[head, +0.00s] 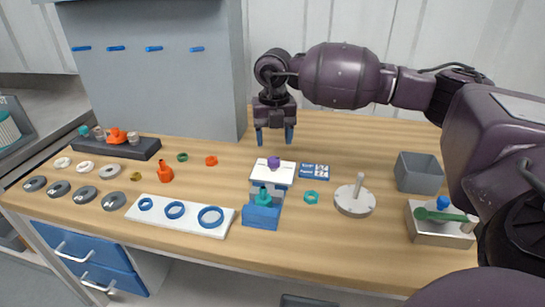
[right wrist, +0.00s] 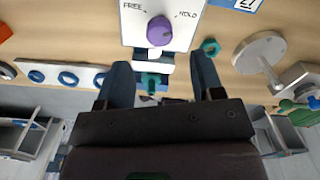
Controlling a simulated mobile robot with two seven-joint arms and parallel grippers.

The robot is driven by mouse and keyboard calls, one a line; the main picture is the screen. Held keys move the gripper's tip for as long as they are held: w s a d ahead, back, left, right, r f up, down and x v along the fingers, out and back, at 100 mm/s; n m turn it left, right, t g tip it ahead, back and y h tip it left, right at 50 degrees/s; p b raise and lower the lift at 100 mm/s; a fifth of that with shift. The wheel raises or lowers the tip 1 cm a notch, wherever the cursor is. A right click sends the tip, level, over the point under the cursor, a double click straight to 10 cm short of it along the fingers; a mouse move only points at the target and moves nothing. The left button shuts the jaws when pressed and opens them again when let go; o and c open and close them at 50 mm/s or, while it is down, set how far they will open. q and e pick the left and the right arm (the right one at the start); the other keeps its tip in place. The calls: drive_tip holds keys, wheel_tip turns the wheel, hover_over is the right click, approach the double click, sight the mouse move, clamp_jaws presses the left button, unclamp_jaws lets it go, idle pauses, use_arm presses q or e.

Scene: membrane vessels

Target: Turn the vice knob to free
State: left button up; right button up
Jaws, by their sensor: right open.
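The purple vice knob (head: 273,162) stands on a white plate (head: 282,174) at the middle of the bench. In the right wrist view the knob (right wrist: 160,31) sits below the words FREE at left and HOLD at right; I cannot tell surely which it points to. The blue vice (head: 262,215) is in front of the plate, with a teal part (head: 264,194) at its top. My right gripper (head: 275,136) is open and empty, pointing down above and behind the knob, apart from it. In the right wrist view its fingers (right wrist: 160,75) show spread. My left gripper is out of view.
A white board with blue rings (head: 190,219) lies left of the vice. A blue-and-white card (head: 314,172), a teal nut (head: 311,197), a grey disc with a post (head: 354,204) and a grey bin (head: 419,174) are to the right. The bench behind the knob is clear.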

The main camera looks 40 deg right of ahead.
sight(274, 159)
wheel_tip(274, 159, down, 4)
drive_tip(key=shift+f, duration=0.25)
drive_tip(key=shift+f+b, duration=0.35)
drive_tip(key=shift+f, duration=0.45)
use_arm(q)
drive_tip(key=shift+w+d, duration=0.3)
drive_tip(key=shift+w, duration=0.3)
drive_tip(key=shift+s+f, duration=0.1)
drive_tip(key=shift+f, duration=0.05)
use_arm(e)
drive_tip(key=shift+c, duration=0.4)
drive_tip(key=c, duration=0.8)
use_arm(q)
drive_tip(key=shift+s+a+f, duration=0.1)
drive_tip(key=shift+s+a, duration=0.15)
use_arm(e)
drive_tip(key=shift+c, duration=0.2)
